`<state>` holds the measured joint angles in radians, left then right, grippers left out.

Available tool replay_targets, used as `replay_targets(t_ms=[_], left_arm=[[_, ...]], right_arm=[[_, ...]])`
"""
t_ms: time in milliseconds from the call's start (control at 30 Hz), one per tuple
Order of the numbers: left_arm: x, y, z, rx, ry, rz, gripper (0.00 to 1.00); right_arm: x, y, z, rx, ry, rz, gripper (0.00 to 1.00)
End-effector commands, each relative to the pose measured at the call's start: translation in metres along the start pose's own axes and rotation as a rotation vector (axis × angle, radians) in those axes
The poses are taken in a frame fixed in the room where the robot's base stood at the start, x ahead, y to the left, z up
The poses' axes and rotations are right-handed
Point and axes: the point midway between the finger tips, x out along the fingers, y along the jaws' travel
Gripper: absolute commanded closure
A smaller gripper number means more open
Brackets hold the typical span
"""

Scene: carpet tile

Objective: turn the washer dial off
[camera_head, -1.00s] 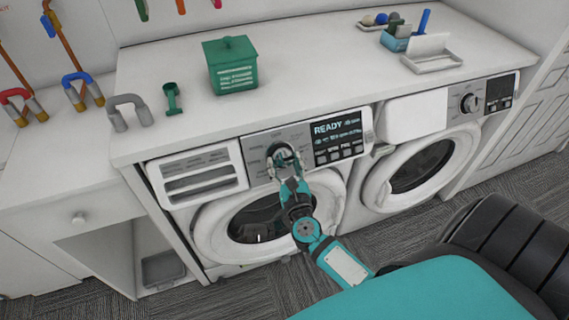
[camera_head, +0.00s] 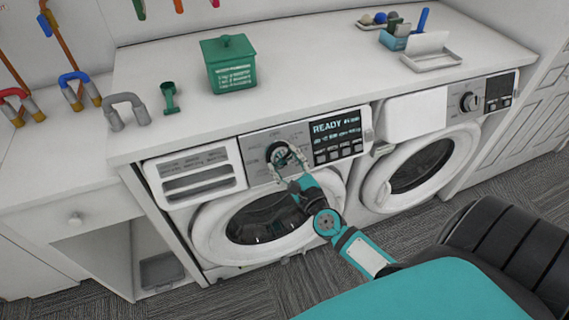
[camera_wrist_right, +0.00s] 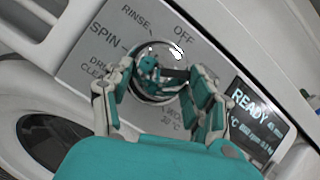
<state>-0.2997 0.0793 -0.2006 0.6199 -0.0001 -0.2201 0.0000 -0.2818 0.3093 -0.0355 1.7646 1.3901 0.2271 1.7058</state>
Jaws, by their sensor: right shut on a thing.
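The washer dial (camera_head: 276,150) is a round chrome knob on the grey control panel of the left washer (camera_head: 258,148). In the right wrist view the dial (camera_wrist_right: 160,62) sits among printed labels; OFF is at its upper right, RINSE and SPIN to its left. My right gripper (camera_head: 287,160) reaches up to the dial from the lower right. In the wrist view its fingers (camera_wrist_right: 165,85) lie on both sides of the dial, shut on it. Reflections and the fingers hide which label the dial points to. My left gripper is out of view.
The display (camera_head: 337,137) beside the dial reads READY. A detergent drawer (camera_head: 196,175) is to the left. A second machine (camera_head: 430,160) stands at right. A green box (camera_head: 229,65) and a green scoop (camera_head: 170,98) are on the counter (camera_head: 300,60) above.

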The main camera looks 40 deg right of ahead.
Motion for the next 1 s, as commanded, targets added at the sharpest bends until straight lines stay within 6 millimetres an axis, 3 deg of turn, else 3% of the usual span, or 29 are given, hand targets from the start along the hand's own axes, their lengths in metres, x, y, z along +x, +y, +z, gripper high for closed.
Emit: replay_targets(t_ms=[467, 1000], left_arm=[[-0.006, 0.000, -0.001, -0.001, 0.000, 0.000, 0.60], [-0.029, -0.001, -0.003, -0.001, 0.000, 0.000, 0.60]], right_arm=[[0.000, -0.006, 0.002, -0.406, -0.022, 0.213, 0.76], [0.002, -0.011, 0.006, -0.800, -0.043, 0.419, 0.76]])
